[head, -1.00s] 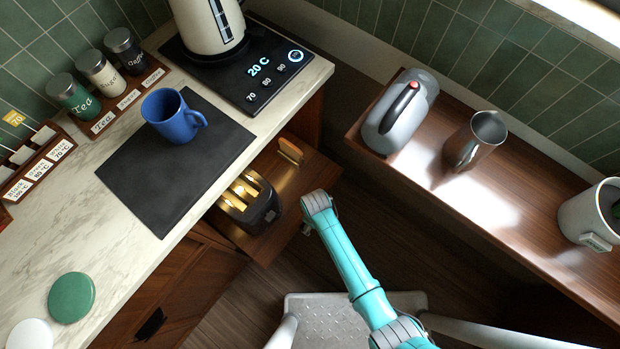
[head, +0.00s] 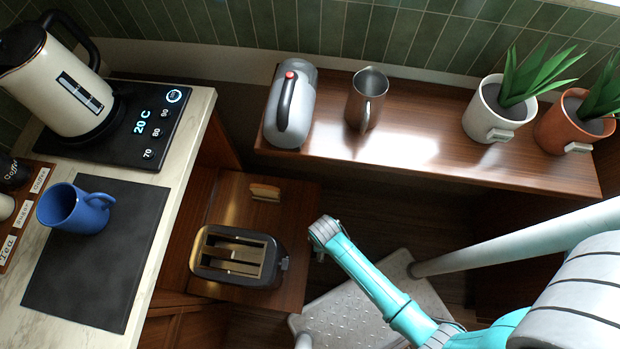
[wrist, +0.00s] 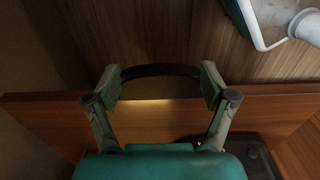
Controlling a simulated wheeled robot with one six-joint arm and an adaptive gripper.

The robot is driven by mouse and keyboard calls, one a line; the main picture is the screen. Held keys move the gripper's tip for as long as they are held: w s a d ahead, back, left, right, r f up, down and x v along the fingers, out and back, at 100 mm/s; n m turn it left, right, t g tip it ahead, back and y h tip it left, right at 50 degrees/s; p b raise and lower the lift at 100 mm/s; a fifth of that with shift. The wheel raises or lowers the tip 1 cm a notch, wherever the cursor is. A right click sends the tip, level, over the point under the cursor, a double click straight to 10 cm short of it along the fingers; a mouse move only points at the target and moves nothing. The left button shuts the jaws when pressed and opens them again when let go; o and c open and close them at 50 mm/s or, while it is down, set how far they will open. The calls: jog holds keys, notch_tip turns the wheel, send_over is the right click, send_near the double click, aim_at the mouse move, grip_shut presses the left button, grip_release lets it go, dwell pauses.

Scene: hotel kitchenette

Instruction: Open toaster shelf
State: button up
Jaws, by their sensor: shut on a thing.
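The toaster shelf (head: 285,200) is a wooden pull-out board, drawn out from under the counter. A black toaster (head: 280,265) with slots on top stands on it, and its dark corner shows in the wrist view (wrist: 258,162). In the wrist view, the shelf's front panel (wrist: 60,108) runs across the picture with a dark curved handle (wrist: 160,71) on it. My gripper (wrist: 161,82) has its fingers at both ends of this handle, shut on it. In the head view, my gripper (head: 318,256) is small and mostly hidden by my arm at the shelf's outer edge.
A piece of bread (head: 265,191) lies on the shelf. A step stool (head: 370,295) stands on the floor near the shelf front. The counter (head: 185,165) holds a blue mug (head: 75,208).

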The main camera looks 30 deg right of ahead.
jog(key=shift+s+d, duration=0.65)
jog(key=shift+d, duration=0.15)
jog(key=o, duration=1.5)
jog(key=shift+c, duration=0.2)
jog(key=shift+r, duration=0.1)
notch_tip(320, 180, up, 12)
